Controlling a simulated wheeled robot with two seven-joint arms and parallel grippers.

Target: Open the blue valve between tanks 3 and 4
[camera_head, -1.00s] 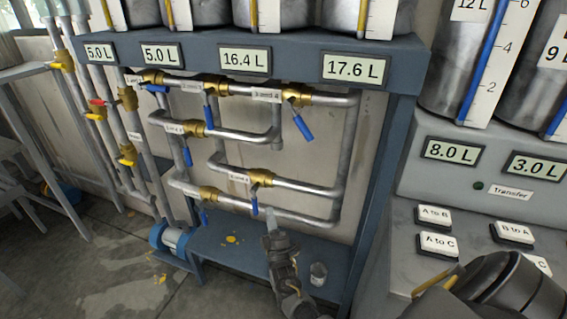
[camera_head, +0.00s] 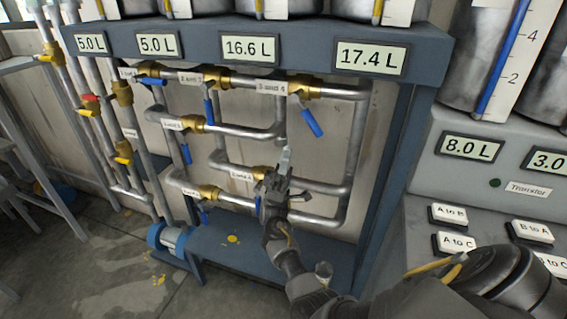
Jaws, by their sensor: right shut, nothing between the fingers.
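The valve labelled "3 and 4" is a brass body (camera_head: 304,87) on the top pipe, at the right, below the 16.6 L and 17.4 L displays. Its blue lever (camera_head: 312,122) hangs down and slightly right, across the pipe's direction. My right gripper (camera_head: 285,160) points up, below and a little left of this lever, apart from it. It is shut and empty. It hides part of the lower valve at the middle pipe. My left gripper is not in view.
Other blue-lever valves sit left (camera_head: 208,108) and below. Pipes surround my gripper. The blue frame post (camera_head: 385,190) stands right of the pipes. A button console (camera_head: 450,190) is further right. Displays read 16.6 L (camera_head: 250,49) and 17.4 L (camera_head: 371,58).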

